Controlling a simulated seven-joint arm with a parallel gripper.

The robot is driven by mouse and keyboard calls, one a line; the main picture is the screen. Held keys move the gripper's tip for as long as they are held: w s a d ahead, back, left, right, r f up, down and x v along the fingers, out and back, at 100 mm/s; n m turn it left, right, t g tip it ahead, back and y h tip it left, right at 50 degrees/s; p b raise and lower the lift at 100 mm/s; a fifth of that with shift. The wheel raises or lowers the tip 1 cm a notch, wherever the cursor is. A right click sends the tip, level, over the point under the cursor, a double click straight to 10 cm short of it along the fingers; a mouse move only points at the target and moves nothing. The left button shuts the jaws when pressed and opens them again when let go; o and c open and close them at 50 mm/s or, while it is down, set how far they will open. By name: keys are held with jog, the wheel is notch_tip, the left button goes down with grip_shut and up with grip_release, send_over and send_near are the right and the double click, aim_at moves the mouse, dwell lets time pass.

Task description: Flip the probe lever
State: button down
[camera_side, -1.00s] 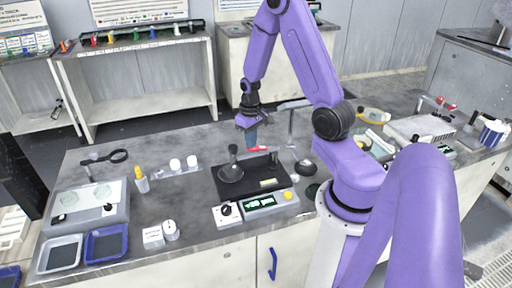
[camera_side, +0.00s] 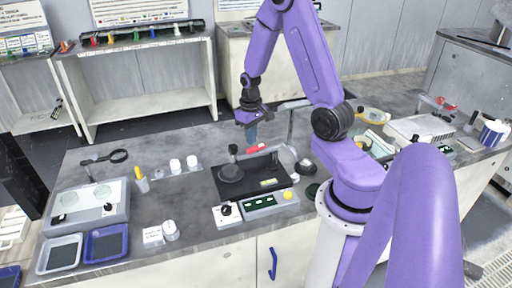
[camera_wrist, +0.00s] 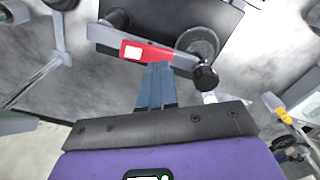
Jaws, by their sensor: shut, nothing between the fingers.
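The probe lever is a grey bar with a red section (camera_wrist: 145,53) bearing a white patch, seen in the wrist view. A black cylindrical probe end (camera_wrist: 205,78) is at its right end, near the round disc (camera_wrist: 197,43). In the side view the red section (camera_side: 257,148) shows above the black base plate (camera_side: 225,192), and the probe end (camera_side: 233,150) stands clear above the disc (camera_side: 230,173). My gripper (camera_side: 251,140) is shut and empty, pointing down. In the wrist view its blue fingertips (camera_wrist: 157,66) overlap the bar's lower edge; I cannot tell whether they touch.
A grey stand (camera_side: 291,128) rises right of the lever. White jars (camera_side: 175,166) and a yellow-topped bottle (camera_side: 142,180) stand left.

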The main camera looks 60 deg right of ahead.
aim_at(251, 150)
jog(key=shift+r, duration=2.35)
jog(key=shift+a, duration=0.15)
jog(key=s+a+r+n, duration=0.2)
jog(key=a+r+n, duration=0.15)
jog(key=a, duration=0.45)
jog(key=s+a+r+n, duration=0.2)
jog(key=a+n, duration=0.2)
jog(key=a, duration=0.5)
jog(key=s+a+r+n, duration=0.2)
jog(key=s+a+n, duration=0.2)
jog(key=s, duration=0.3)
jog(key=s+a+r+n, duration=0.2)
jog(key=s+a+n, duration=0.1)
jog(key=s, duration=0.5)
jog(key=shift+a+n, duration=0.35)
jog(key=shift+n, duration=0.2)
